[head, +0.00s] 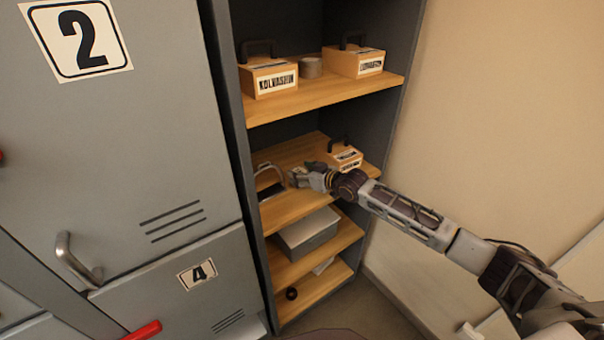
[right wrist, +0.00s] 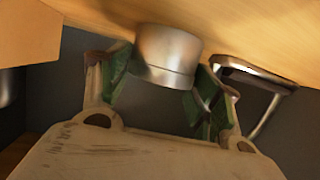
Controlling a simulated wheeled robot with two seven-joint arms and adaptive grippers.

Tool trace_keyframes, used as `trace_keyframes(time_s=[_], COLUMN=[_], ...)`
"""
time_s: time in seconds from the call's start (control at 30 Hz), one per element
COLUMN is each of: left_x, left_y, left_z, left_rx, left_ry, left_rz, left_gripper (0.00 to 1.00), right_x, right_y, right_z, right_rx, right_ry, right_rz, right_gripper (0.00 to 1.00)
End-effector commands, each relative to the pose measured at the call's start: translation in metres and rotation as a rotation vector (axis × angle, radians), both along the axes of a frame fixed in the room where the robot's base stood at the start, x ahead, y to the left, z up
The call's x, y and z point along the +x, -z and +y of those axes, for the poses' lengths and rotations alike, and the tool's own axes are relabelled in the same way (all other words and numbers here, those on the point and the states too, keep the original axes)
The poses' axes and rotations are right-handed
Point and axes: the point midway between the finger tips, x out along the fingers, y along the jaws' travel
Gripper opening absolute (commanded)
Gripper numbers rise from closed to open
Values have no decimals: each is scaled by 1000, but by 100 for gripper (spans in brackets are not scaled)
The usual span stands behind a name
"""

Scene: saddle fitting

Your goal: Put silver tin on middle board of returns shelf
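The silver tin (right wrist: 168,55) is a short, shiny cylinder in the right wrist view, which looks upside down. It sits between the green-padded fingers of my right gripper (right wrist: 165,80), and both pads appear to touch its sides. Its far end meets or nearly meets the wooden board; I cannot tell if there is a gap. In the head view my right gripper (head: 298,178) reaches over the middle board (head: 290,207) of the shelf, and the tin is hard to make out there. My left gripper is not in view.
On the middle board, a wooden box (head: 346,158) stands right of the gripper and a metal-framed item (head: 268,183) left of it. The top board carries two labelled boxes (head: 268,78) and a grey tin (head: 311,67). A grey box (head: 305,230) is below.

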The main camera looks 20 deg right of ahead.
Motion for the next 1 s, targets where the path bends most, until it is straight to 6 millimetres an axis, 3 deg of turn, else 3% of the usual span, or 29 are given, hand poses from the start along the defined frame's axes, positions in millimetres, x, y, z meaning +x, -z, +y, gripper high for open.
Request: trace_keyframes(time_s=[0.13,0.63,1.0], left_x=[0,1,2], left_y=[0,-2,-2], left_z=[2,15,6], left_rx=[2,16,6], left_ry=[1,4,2], left_rz=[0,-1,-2], left_gripper=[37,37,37], right_x=[0,-2,-25], right_y=[0,-3,-13], right_z=[0,-2,-14], right_rx=[0,0,-1], right_ry=[0,1,0], right_rz=[0,0,0], right_gripper=[84,84,84])
